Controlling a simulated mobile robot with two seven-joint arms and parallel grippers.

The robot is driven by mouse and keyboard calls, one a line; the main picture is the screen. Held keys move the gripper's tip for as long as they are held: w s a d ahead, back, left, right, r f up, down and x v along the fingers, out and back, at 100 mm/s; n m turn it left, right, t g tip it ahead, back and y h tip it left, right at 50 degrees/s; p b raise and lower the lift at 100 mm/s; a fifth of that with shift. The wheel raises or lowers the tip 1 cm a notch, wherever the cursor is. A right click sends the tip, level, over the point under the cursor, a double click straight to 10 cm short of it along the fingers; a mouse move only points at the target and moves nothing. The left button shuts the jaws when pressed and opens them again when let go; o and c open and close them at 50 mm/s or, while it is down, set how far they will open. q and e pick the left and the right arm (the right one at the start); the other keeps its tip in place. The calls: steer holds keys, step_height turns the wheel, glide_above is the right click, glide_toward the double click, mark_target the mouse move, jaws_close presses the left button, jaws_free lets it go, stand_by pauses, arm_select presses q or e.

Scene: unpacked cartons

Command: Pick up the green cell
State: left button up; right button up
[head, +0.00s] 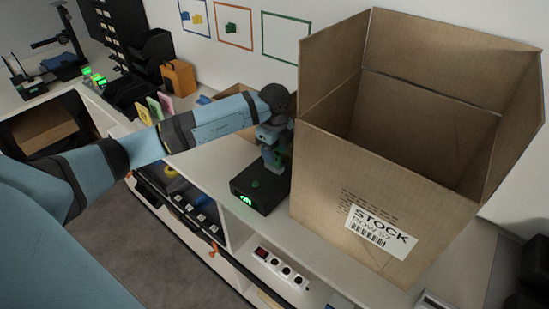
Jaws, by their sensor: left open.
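My left arm reaches in from the left, and its gripper (272,160) points down over a black box (260,192) with a small lit green display. The gripper is open. A dark green piece (285,150) shows beside the fingers, partly hidden by them; I cannot tell whether it is the green cell or whether the fingers touch it. A small green spot shows on top of the black box. My right gripper is not in view.
A large open cardboard carton (340,170) labelled STOCK stands close to the right of the gripper. An orange box (178,78) and black bins (128,92) stand farther back. A power strip (281,267) lies on a lower shelf.

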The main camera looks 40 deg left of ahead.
arm_select(q)
steer(key=shift+w+a+f, duration=0.1)
steer(key=shift+f, duration=1.35)
jaws_close()
steer(key=shift+r, duration=0.1)
step_height(320, 180, up, 20)
steer(key=b, duration=0.1)
